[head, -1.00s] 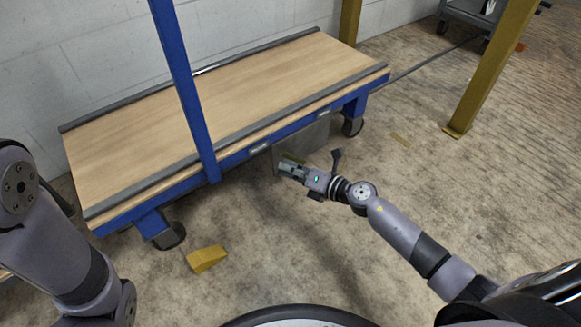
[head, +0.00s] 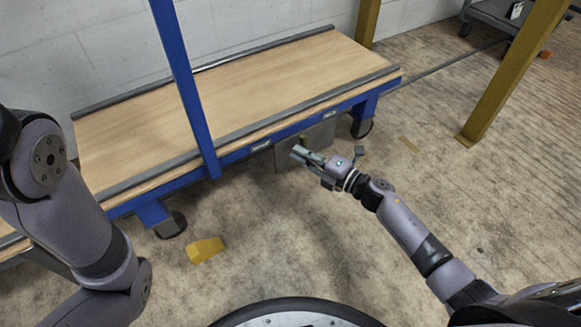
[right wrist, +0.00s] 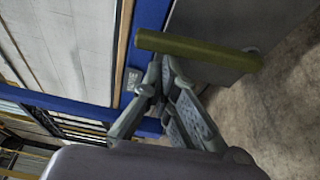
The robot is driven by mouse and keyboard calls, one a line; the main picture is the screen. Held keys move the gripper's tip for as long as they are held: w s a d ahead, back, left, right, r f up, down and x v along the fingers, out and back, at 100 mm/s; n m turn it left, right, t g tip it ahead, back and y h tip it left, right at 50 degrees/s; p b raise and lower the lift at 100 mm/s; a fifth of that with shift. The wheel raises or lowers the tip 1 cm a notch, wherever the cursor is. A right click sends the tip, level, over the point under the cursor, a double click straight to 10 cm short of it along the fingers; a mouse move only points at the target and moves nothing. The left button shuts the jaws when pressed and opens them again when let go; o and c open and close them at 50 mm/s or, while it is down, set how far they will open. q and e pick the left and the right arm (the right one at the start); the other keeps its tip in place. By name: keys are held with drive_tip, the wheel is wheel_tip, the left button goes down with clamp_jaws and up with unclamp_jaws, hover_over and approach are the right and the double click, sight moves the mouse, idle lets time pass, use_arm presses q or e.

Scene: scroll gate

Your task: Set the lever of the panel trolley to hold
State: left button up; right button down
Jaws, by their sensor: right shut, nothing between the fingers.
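The panel trolley (head: 235,140) has a wooden deck, a blue frame and a blue upright. A grey plate (head: 322,137) hangs below its front rail. The lever, an olive-green bar (right wrist: 198,50), lies across the plate in the right wrist view; in the head view my gripper largely hides it. My right gripper (head: 298,150) is shut and empty at the plate. In the right wrist view its fingertips (right wrist: 160,72) are close beside the lever's left part; I cannot tell whether they touch. My left gripper is out of view; only my left arm shows.
Small labels sit on the blue rail (head: 261,145). A yellow wedge (head: 206,249) lies on the floor near the front left caster (head: 171,226). A yellow post (head: 500,75) and a grey cart (head: 495,15) stand at the right.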

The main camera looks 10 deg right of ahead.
sight(305, 143)
drive_tip(key=d+m, duration=0.2)
drive_tip(key=w+d+m+t, duration=0.1)
drive_tip(key=shift+r+m, duration=0.25)
drive_tip(key=shift+m, duration=0.15)
drive_tip(key=shift+w+d+f+m+t+y+b, duration=0.15)
drive_tip(key=shift+w+d+m+t+b, duration=0.15)
drive_tip(key=shift+d+m, duration=0.5)
drive_tip(key=shift+w+d+f+m+t+y+b, duration=0.15)
drive_tip(key=shift+d+m+t, duration=0.25)
drive_tip(key=shift+m, duration=0.8)
drive_tip(key=shift+w+d+f+m+t+b, duration=0.1)
drive_tip(key=shift+w+d+m+t+b, duration=0.15)
drive_tip(key=shift+d+m, duration=0.6)
drive_tip(key=shift+a+m, duration=0.15)
drive_tip(key=shift+m, duration=0.1)
drive_tip(key=shift+r, duration=0.1)
